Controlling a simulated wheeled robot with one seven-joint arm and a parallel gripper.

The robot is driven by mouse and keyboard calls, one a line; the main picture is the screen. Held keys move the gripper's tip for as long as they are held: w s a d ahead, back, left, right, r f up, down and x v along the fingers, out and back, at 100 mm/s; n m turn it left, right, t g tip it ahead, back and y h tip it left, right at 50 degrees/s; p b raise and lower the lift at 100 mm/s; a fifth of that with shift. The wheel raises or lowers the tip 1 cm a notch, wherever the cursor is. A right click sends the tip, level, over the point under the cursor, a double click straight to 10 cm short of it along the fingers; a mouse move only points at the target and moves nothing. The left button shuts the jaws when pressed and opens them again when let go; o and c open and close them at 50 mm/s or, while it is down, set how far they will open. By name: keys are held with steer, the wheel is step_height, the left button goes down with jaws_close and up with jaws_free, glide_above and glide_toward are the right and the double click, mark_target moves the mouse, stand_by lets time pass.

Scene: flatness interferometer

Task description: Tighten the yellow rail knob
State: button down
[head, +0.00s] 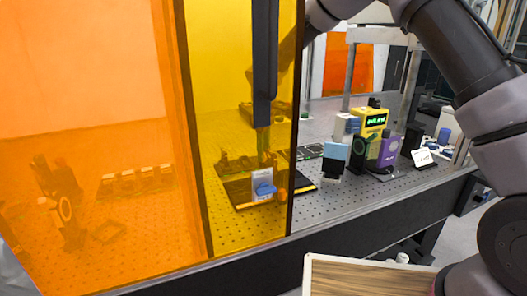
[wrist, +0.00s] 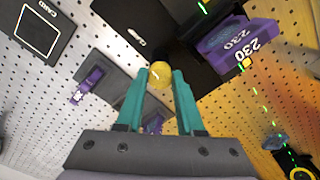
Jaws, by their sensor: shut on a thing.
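The yellow rail knob (wrist: 160,72) is a small round knob in the upper middle of the wrist view, against a dark block. My gripper (wrist: 164,84) has teal fingers, and their tips are shut on the knob from both sides. In the head view my gripper (head: 263,158) points down behind the yellow see-through panel, over the dark rail base. I cannot make out the yellow knob there through the tinted panel.
The tinted panel (head: 228,60) stands in front of my arm. A purple block marked 230 (wrist: 238,45) and a small purple part (wrist: 88,82) are near the gripper. A yellow device with a green display (head: 372,122) stands to the right on the perforated table (head: 350,205).

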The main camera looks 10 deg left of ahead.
steer(key=m, duration=1.2)
steer(key=shift+m, duration=2.3)
steer(key=c, duration=0.5)
jaws_free()
